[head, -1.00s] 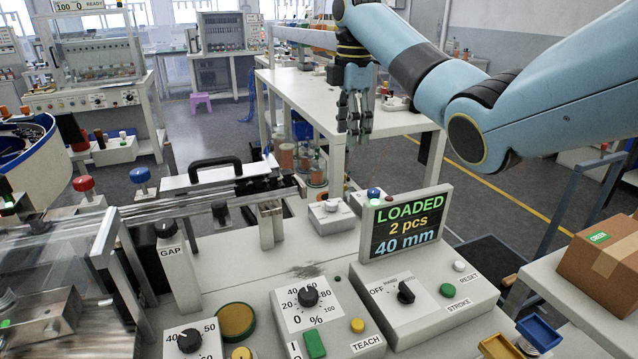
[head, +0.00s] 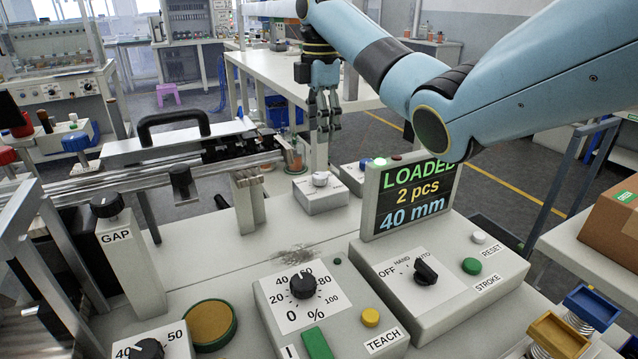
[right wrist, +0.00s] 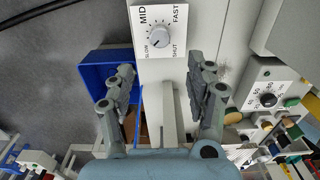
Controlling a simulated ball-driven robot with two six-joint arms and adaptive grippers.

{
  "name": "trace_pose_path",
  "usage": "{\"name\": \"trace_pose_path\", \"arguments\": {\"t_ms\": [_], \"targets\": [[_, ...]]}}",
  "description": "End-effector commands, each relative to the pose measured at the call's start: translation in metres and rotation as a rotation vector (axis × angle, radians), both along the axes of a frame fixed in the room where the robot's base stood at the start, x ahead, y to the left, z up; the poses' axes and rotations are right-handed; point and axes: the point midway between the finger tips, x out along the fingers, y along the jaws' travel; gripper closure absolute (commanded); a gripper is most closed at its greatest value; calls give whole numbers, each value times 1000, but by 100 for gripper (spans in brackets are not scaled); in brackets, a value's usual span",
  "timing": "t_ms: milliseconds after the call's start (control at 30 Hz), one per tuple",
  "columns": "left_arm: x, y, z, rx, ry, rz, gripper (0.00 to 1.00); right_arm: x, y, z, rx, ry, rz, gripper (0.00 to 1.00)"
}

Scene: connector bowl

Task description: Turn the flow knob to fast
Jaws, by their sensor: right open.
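The flow knob (right wrist: 160,41) is a small grey dial on a white plate marked SLOW, MID, FAST and SHUT in the right wrist view. Its pointer is too small to read surely. In the head view the small grey box (head: 318,199) with a pale knob (head: 320,179) on top appears to be the same unit. My right gripper (head: 323,118) hangs fingers down above that box, apart from it. In the right wrist view its two fingers (right wrist: 162,88) are spread wide and empty, and the knob shows beyond them. My left gripper is not in view.
A display (head: 410,197) reading LOADED, 2 pcs, 40 mm stands right of the knob box. A percent dial panel (head: 303,300) and a selector panel (head: 425,285) are nearer. A blue bin (right wrist: 95,95) lies beside the knob unit in the wrist view.

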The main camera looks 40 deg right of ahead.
Motion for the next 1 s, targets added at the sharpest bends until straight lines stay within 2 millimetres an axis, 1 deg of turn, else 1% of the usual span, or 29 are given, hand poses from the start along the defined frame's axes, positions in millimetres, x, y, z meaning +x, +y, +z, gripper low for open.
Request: {"name": "trace_pose_path", "arguments": {"t_ms": [33,167,400,500,600,767,1000], "targets": [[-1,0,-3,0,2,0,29,0,0,-5,0,1,0,45],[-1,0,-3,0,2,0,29,0,0,-18,1,2,0,45],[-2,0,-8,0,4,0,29,-1,1,-67,2,4,1,45],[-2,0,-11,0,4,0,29,-1,1,-85,1,4,0,45],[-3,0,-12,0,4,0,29,0,0,-97,1,2,0,45],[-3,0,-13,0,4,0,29,0,0,-107,-1,0,1,45],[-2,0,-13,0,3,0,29,0,0,-108,-1,0,1,45]]}}
